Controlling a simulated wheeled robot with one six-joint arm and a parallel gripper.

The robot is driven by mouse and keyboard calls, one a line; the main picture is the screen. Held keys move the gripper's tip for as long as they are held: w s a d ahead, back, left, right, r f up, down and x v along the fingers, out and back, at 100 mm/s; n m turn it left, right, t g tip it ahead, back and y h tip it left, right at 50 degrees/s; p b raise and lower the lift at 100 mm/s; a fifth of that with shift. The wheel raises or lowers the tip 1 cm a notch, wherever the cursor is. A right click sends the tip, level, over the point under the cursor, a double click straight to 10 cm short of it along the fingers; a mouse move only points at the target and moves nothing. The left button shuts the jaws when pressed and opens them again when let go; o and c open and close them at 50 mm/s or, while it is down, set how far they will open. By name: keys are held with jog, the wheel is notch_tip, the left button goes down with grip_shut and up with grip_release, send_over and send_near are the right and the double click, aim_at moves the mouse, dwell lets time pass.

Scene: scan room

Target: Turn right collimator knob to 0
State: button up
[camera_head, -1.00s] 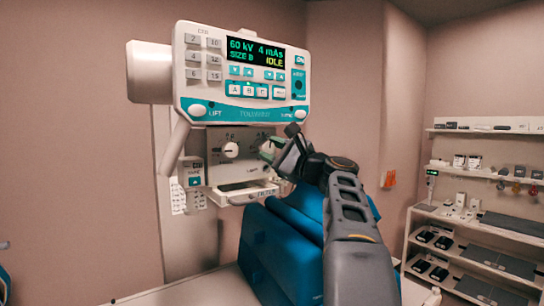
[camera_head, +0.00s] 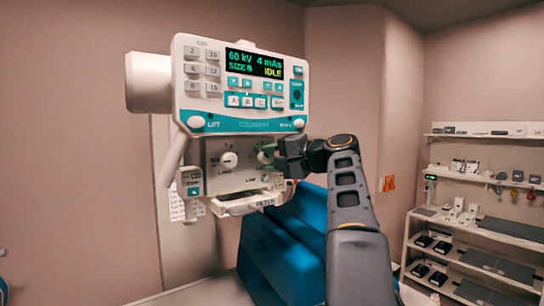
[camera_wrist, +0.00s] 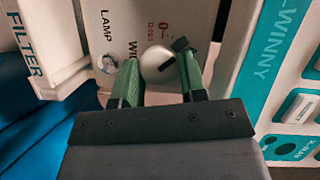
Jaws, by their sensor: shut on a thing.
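The collimator box (camera_head: 211,176) hangs under the control panel, with its left knob (camera_head: 230,159) in plain view. My gripper (camera_head: 267,154) is at the right side of the box front, where the arm hides most of the right knob in the head view. In the wrist view, the pale round right knob (camera_wrist: 155,66) sits between the green fingers of my gripper (camera_wrist: 158,76). The fingers are shut on it. A red "0" mark (camera_wrist: 165,32) is printed beside the knob. I cannot tell the knob's exact setting.
The control panel (camera_head: 240,85) stands right above the box, reading 60 kV, 4 mAs, SIZE B, IDLE. A filter tray (camera_head: 240,205) juts out below. A blue padded thing (camera_head: 280,245) is beneath my arm. A shelf rack (camera_head: 480,240) stands far right.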

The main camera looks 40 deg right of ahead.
jog(key=n, duration=0.1)
jog(key=n+g+h, duration=0.1)
jog(key=n, duration=0.1)
jog(key=shift+a+r+n+h+p, duration=0.1)
jog(key=shift+r+n+h+p, duration=0.05)
jog(key=shift+n+h+p, duration=0.2)
jog(key=shift+a+n+g+h, duration=0.1)
jog(key=shift+n+g+h, duration=0.6)
jog(key=shift+n, duration=0.95)
jog(key=shift+h, duration=0.35)
jog(key=o, duration=0.9)
jog(key=shift+r, duration=0.1)
jog(key=shift+s, duration=0.1)
jog(key=v, duration=1.3)
jog(key=shift+s, duration=0.35)
